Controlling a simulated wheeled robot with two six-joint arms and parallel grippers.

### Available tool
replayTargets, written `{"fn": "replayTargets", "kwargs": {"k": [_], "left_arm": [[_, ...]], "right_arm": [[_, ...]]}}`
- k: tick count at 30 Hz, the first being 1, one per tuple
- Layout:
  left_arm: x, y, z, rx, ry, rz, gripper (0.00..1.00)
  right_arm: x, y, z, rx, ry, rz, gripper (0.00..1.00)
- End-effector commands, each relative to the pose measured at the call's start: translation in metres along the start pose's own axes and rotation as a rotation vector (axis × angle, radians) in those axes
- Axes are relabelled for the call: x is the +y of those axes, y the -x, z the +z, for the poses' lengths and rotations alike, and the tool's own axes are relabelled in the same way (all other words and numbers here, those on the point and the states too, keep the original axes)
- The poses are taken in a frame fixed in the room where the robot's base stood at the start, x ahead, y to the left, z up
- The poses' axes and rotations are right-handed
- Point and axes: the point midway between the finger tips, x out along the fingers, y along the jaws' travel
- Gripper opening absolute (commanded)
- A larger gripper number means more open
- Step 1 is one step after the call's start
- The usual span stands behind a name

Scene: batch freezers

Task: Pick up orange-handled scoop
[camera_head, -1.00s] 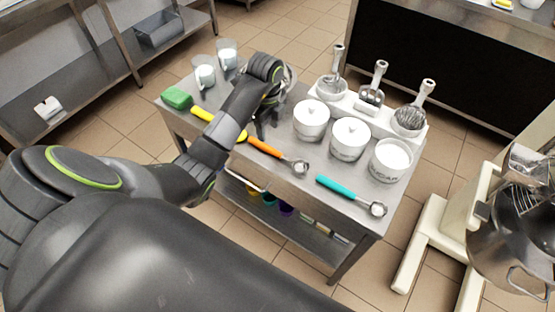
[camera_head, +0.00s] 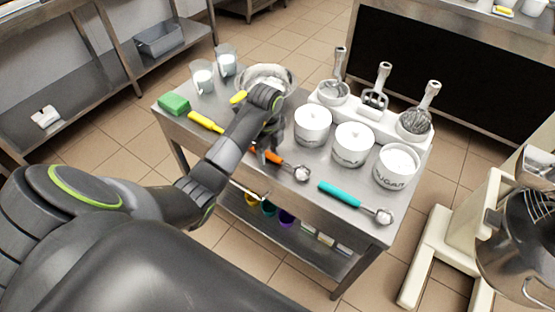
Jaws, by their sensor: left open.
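The orange-handled scoop (camera_head: 273,159) lies on the steel table, its metal bowl (camera_head: 301,173) pointing right. My left gripper (camera_head: 265,157) is open, pointing down at the orange handle and hiding part of it. I cannot tell whether the fingers touch the handle. A yellow-handled scoop (camera_head: 205,122) lies to the left, its far end behind my arm. A teal-handled scoop (camera_head: 340,194) lies to the right, near the table's front edge. My right gripper is not in view.
White canisters (camera_head: 353,144) stand in a row behind the scoops, with a white tool holder (camera_head: 378,112) behind them. A metal bowl (camera_head: 283,72) is behind my gripper. A green sponge (camera_head: 173,103) and two glasses (camera_head: 203,77) are at the left. A mixer (camera_head: 515,235) stands right.

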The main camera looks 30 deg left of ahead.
Motion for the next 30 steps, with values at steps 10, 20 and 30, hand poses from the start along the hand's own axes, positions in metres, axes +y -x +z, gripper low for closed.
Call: {"fn": "replayTargets", "kwargs": {"k": [10,20,30], "left_arm": [[0.000,0.000,0.000,0.000,0.000,0.000,0.18],[0.000,0.000,0.000,0.000,0.000,-0.001,0.00],[-0.001,0.049,0.000,-0.001,-0.001,-0.004,0.00]], "right_arm": [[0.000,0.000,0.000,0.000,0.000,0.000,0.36],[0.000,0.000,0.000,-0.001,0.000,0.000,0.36],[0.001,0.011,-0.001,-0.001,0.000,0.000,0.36]]}}
